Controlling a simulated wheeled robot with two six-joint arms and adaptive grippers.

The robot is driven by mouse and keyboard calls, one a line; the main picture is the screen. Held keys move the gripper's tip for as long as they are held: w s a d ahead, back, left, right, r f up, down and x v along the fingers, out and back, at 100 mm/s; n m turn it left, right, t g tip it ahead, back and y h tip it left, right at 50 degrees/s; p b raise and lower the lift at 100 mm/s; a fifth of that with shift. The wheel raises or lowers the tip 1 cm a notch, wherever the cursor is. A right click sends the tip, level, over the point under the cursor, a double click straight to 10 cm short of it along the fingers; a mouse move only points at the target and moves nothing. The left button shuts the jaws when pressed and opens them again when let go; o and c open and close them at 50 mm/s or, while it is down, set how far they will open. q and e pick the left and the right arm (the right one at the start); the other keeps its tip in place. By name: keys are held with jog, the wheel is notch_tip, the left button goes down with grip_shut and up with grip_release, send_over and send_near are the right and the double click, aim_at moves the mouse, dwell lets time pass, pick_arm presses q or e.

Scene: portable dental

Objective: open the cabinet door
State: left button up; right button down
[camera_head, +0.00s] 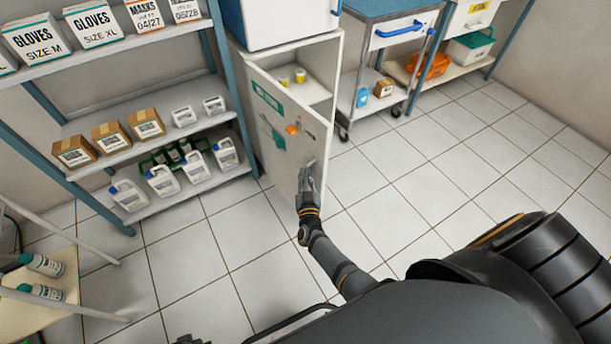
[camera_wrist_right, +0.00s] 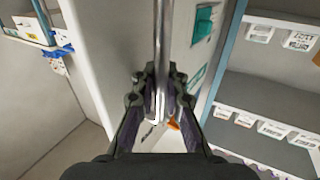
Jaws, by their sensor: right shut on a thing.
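The white cabinet door (camera_head: 283,140) stands partly open, swung out from its left side. Its front carries a green label, a teal sign and an orange mark. Part of the cabinet's inside (camera_head: 310,92) shows behind it, with small yellow-topped containers (camera_head: 292,77) on a shelf. My right gripper (camera_head: 307,180) is at the door's handle near its free edge. In the right wrist view, my right gripper (camera_wrist_right: 160,85) is shut on the metal bar handle (camera_wrist_right: 162,35), which runs between its fingers.
A blue-framed shelf (camera_head: 95,120) with boxes and bottles stands left of the cabinet. A trolley (camera_head: 385,15) with a blue handle stands to its right. A pale stand (camera_head: 35,310) with bottles is at the lower left. The tiled floor (camera_head: 400,180) right of the door is clear.

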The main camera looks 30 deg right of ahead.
jog(key=shift+s+a+f, duration=0.3)
jog(key=shift+a, duration=0.05)
pick_arm(q)
jog(key=shift+w+a, duration=0.25)
jog(key=shift+a, duration=0.1)
jog(key=shift+s, duration=0.1)
pick_arm(e)
jog(key=c, duration=1.5)
grip_release()
jog(key=shift+r, duration=0.1)
pick_arm(q)
jog(key=shift+s+d, duration=0.15)
jog(key=shift+s, duration=0.25)
pick_arm(e)
jog(key=shift+o, duration=0.5)
jog(key=shift+w+r, duration=0.1)
pick_arm(q)
jog(key=shift+w, duration=0.2)
pick_arm(e)
jog(key=v, duration=0.7)
jog(key=shift+s, duration=0.25)
jog(key=shift+a, duration=0.1)
